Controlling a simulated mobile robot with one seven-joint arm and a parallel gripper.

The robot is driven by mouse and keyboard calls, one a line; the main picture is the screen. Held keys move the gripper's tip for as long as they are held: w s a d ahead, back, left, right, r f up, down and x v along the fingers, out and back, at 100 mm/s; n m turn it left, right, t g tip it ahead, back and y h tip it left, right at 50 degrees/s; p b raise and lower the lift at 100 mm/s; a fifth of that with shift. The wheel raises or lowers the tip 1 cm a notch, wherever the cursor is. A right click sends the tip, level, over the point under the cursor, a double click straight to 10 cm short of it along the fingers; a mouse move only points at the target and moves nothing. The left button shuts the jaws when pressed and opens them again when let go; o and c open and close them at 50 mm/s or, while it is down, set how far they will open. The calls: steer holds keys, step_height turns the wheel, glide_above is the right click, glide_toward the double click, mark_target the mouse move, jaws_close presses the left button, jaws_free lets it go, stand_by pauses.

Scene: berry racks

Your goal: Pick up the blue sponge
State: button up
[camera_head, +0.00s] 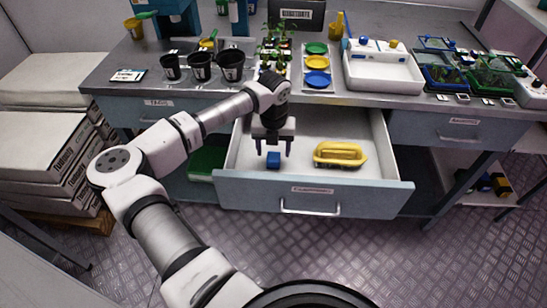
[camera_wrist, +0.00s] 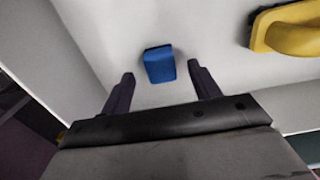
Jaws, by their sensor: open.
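The blue sponge (camera_head: 273,160) is a small block lying on the white floor of the open drawer (camera_head: 300,201). It also shows in the wrist view (camera_wrist: 159,64), just beyond and between the fingertips. My gripper (camera_head: 273,152) is open and empty, pointing down over the drawer above the sponge. In the wrist view its two dark fingers (camera_wrist: 160,80) stand apart, one to each side of the sponge's near end. The exact height gap between fingers and sponge is hard to tell.
A yellow brush-like tool (camera_head: 340,154) lies in the drawer to the right of the sponge. The drawer walls surround both. The bench top above holds black pots (camera_head: 200,67), coloured dishes (camera_head: 317,63) and a white tray (camera_head: 383,70). The drawer's right side is bare.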

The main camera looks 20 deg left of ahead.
mark_target(273, 156)
steer(key=shift+s+f+p, duration=0.1)
steer(key=shift+f+p, duration=0.25)
steer(key=shift+f, duration=1.4)
steer(key=c, duration=1.1)
steer(key=shift+r, duration=0.15)
step_height(273, 156, up, 20)
steer(key=b, duration=0.3)
steer(key=shift+b, duration=0.35)
steer(key=o, duration=0.4)
steer(key=shift+c, duration=1.4)
